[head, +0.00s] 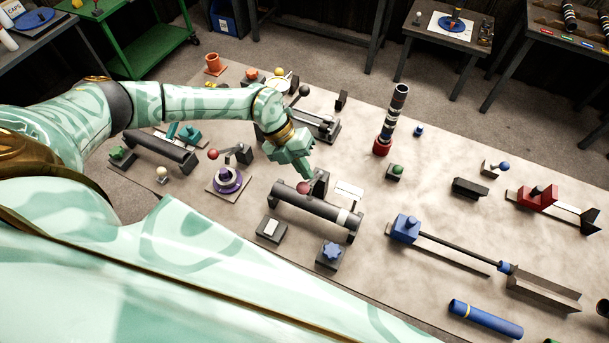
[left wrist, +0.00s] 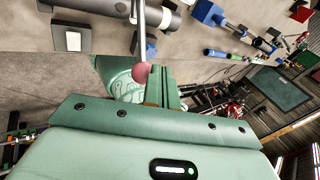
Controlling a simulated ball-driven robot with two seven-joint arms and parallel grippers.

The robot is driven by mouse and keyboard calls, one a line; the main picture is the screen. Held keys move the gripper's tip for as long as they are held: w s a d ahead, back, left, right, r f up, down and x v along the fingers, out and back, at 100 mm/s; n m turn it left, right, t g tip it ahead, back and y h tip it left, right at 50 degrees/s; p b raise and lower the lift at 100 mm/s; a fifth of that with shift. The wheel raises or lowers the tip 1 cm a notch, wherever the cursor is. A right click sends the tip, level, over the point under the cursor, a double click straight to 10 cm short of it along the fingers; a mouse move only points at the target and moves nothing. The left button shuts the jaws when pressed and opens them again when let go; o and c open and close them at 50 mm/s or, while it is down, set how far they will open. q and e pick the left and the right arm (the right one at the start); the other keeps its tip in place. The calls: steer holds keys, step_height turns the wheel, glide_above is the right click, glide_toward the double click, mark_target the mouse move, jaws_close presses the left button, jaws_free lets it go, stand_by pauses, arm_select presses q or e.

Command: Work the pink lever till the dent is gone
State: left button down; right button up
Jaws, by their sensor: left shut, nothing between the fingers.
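The pink lever's round knob (head: 304,187) shows in the head view beside a dark upright block (head: 320,182), behind a long grey tube (head: 300,208) with a pale band. My left gripper (head: 307,174) is shut and empty, its fingertips just above and behind the knob. In the left wrist view the pink knob (left wrist: 141,75) sits on a shiny rod, right at the closed fingers of my left gripper (left wrist: 158,88). I cannot tell whether they touch. I cannot make out the dent. My right gripper is not in view.
A second lever with a red knob (head: 213,154) stands left, by a purple ring (head: 228,180). A blue block with a rod (head: 406,228) is to the right. Bare tabletop lies between.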

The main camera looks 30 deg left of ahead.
mark_target(299, 185)
arm_select(q)
steer(key=s+f, duration=0.4)
steer(key=f, duration=0.1)
stand_by(5.2)
steer(key=shift+d, duration=0.1)
stand_by(0.4)
steer(key=shift+w+r+p, duration=0.3)
steer(key=shift+w+r, duration=0.3)
steer(key=shift+r, duration=0.2)
steer(key=shift+w+r+p, duration=0.7)
steer(key=shift+w+r, duration=1)
steer(key=shift+r, duration=0.3)
